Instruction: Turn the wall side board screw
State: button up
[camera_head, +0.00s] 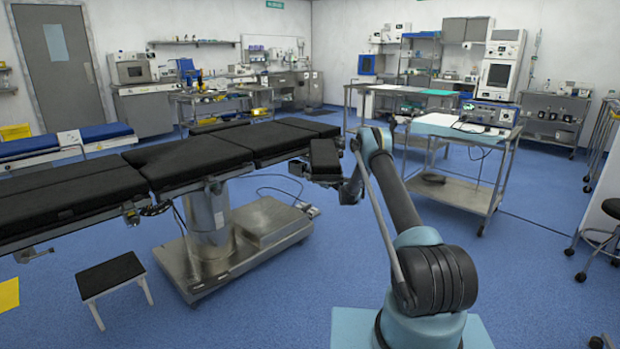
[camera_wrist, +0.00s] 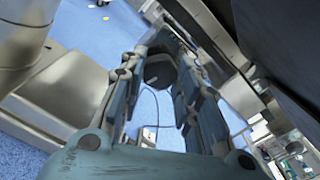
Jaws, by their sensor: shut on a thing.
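The operating table (camera_head: 190,160) with black pads stretches from the left edge to the middle of the head view. My arm reaches to its right end, beside a small black end board (camera_head: 324,158). In the head view my gripper is hard to make out near that board. In the wrist view my gripper (camera_wrist: 164,58) has its two blue-grey fingers on either side of a dark round screw knob (camera_wrist: 160,72) and is shut on it. The knob's far side and the exact finger contact are partly hidden.
The table's metal base (camera_head: 262,228) stands on the blue floor, with a cable beside it. A black step stool (camera_head: 110,274) is at lower left. A steel trolley (camera_head: 455,192) stands right of my arm. Blue floor is open between them.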

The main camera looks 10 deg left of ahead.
jog(key=shift+w+d+m, duration=0.15)
jog(key=shift+d+m, duration=0.15)
jog(key=shift+m, duration=0.1)
jog(key=o, duration=1.1)
jog(key=shift+f, duration=0.1)
jog(key=shift+a, duration=0.2)
jog(key=v, duration=1.2)
jog(key=shift+d, duration=0.1)
